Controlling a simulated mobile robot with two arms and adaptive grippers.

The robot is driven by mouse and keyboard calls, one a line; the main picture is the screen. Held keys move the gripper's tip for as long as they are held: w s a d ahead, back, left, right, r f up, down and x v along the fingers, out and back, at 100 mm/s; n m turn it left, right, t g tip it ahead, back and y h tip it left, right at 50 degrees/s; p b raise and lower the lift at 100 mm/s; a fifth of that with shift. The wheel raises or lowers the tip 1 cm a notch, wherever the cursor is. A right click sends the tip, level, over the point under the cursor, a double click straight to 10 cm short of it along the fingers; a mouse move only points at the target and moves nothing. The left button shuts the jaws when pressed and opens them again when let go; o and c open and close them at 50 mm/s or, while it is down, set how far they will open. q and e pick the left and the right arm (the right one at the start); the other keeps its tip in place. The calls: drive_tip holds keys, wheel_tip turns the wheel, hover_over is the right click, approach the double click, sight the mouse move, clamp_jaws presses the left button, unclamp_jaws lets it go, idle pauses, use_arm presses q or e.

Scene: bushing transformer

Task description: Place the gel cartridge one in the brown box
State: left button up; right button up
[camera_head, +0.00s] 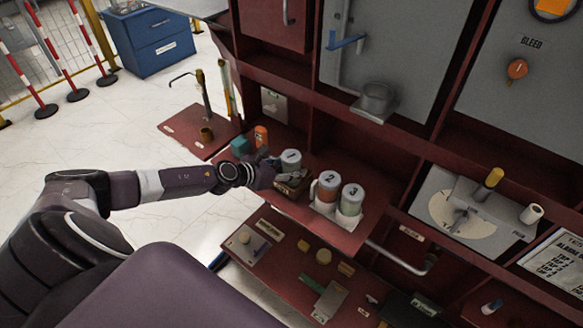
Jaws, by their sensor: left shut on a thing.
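Gel cartridge one (291,157), a pale cylinder with a "1" on its lid, stands roughly upright on the red shelf side. My left gripper (284,174) reaches in from the left and is shut on it, low on its body. A small brown box (292,189) shows just below and in front of the fingers. The gripper and cartridge partly hide it, and I cannot tell whether the cartridge's base is inside it. My right gripper is not in view.
Cartridges two (327,188) and three (350,201) stand in white holders to the right. An orange bottle (261,136) and a teal block (240,146) stand behind the gripper. A lower red panel (285,262) carries small parts. A grey pipe handle (400,258) juts out at the right.

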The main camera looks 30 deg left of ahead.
use_arm(q)
drive_tip(key=o, duration=1.4)
drive_tip(key=shift+f, duration=0.15)
drive_tip(key=shift+c, duration=0.2)
drive_tip(key=shift+r, duration=0.25)
drive_tip(key=shift+s+a, duration=0.1)
drive_tip(key=shift+s, duration=0.15)
drive_tip(key=b+v, duration=0.3)
drive_tip(key=v, duration=0.8)
drive_tip(key=shift+s+r+b, duration=0.15)
drive_tip(key=shift+b, duration=0.2)
